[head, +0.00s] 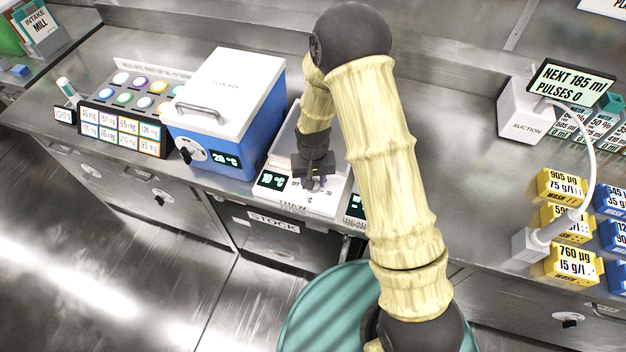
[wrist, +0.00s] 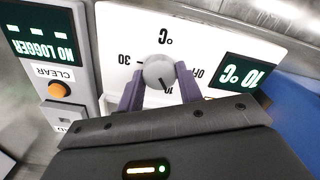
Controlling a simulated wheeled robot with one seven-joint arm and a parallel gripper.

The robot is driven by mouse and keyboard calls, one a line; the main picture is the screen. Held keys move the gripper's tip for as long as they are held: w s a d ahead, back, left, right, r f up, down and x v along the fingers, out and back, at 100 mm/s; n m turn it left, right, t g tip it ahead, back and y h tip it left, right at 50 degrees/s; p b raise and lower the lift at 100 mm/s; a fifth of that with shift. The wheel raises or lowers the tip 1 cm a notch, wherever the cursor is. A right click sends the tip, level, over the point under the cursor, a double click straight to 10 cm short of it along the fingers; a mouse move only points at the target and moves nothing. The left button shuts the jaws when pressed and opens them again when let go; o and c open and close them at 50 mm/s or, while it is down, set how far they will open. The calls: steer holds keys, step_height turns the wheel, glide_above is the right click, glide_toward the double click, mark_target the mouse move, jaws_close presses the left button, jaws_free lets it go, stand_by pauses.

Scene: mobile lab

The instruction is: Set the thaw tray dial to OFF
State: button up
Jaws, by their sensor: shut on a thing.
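The thaw tray (head: 325,203) is a white unit at the counter's front edge, left of my arm in the head view. Its sloped front panel also shows upside down in the wrist view (wrist: 205,30). The display (wrist: 243,75) reads 10 °C. The round grey dial (wrist: 158,71) sits among printed marks, with 30 on the left and OFF on the right in the wrist view. Its dark pointer line faces the lower side, near a partly hidden mark, not OFF. My gripper (head: 314,184) has its purple fingers (wrist: 160,76) closed on both sides of the dial.
A blue box (head: 228,110) with a white lid, its own dial and a 20 °C display stands directly left of the tray. A panel with an orange CLEAR button (wrist: 60,90) adjoins the tray. A suction unit (head: 528,112) and yellow blocks (head: 562,185) stand far right.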

steer(key=n, duration=0.5)
steer(key=shift+n, duration=0.3)
steer(key=n, duration=0.5)
stand_by(0.4)
steer(key=o, duration=1)
step_height(320, 180, up, 18)
steer(key=shift+f+b, duration=0.25)
steer(key=shift+b, duration=0.05)
